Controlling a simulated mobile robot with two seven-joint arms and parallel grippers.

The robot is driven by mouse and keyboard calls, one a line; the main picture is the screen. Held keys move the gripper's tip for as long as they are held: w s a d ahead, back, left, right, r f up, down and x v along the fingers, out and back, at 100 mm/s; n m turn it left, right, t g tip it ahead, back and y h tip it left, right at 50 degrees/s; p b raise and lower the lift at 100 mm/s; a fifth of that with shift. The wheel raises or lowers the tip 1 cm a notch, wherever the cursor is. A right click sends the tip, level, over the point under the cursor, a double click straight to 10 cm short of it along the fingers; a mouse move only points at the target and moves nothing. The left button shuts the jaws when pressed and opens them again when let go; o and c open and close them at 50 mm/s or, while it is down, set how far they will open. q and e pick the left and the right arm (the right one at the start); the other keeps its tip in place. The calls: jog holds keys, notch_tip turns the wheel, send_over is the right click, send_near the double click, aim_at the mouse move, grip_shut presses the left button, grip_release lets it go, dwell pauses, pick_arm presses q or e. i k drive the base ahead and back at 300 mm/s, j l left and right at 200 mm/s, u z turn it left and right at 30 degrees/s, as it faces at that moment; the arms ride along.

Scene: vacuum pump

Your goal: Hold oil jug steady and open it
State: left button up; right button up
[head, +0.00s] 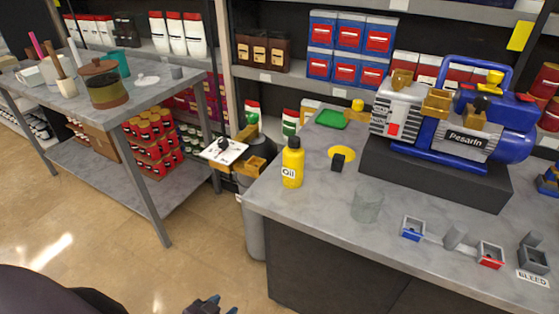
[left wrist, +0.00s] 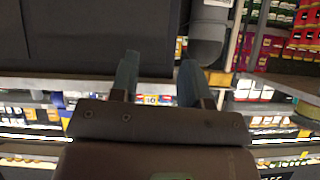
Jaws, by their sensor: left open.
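The oil jug is a yellow bottle (head: 292,168) with a black cap and a white "Oil" label. It stands upright on the grey counter (head: 318,205), near its left end, with the cap on. My left gripper (head: 212,306) shows only at the bottom edge of the head view, below and in front of the counter, well apart from the jug. In the left wrist view its two fingers (left wrist: 158,82) are spread with nothing between them. The jug does not show in that view. My right gripper is not in view.
A blue "Pesarlo" pump (head: 465,143) stands on a dark block at the back right. A clear glass (head: 367,205), a black piece (head: 338,163) and small blue and red holders (head: 413,229) are on the counter. A side table (head: 150,95) stands left, and a grey bin (head: 254,232) stands beside the counter.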

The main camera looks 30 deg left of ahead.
aim_at(292, 160)
jog(key=i+j, duration=0.1)
jog(key=j, duration=0.8)
jog(key=i+j, duration=0.15)
jog(key=j, duration=0.3)
